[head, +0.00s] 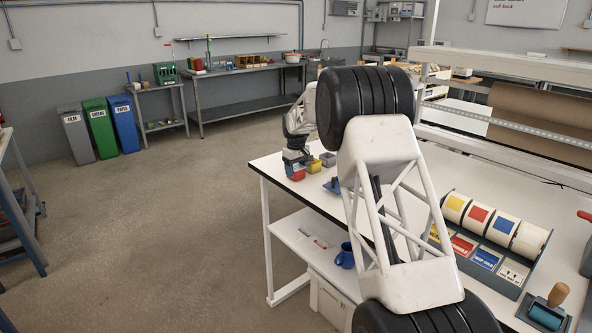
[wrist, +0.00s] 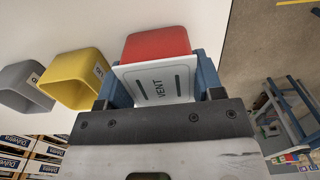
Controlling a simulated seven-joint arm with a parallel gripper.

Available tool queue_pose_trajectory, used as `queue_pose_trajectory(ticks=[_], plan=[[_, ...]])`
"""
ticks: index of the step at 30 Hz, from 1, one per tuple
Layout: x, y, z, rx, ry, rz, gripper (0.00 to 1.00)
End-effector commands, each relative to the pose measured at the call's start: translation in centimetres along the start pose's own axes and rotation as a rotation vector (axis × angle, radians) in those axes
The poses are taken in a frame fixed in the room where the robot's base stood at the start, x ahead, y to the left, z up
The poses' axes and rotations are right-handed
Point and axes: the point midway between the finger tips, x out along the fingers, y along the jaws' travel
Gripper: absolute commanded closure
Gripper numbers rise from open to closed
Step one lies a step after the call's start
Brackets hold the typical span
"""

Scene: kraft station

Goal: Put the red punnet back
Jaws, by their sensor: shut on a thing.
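The red punnet (wrist: 156,44) is in the wrist view, held between the blue fingers of my gripper (wrist: 160,82). A white plate marked VENT (wrist: 158,80) covers part of it. In the head view the red punnet (head: 298,175) is at the far left corner of the white table, under my gripper (head: 296,160). I cannot tell whether it touches the table top. The yellow punnet (head: 314,166) stands just right of it, and the grey punnet (head: 328,159) stands beyond the yellow one.
The white table (head: 275,171) ends close to the left of the red punnet. A sloped rack of label rolls (head: 492,230) stands on the right. A blue mug (head: 345,256) is on the lower shelf. My arm hides part of the table's middle.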

Motion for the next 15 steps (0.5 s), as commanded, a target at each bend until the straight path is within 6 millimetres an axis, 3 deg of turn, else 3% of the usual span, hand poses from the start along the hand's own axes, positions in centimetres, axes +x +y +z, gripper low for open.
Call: queue_pose_trajectory(ticks=[15], plan=[[0.33, 0.0, 0.0, 0.0, 0.0, 0.0, 0.65]])
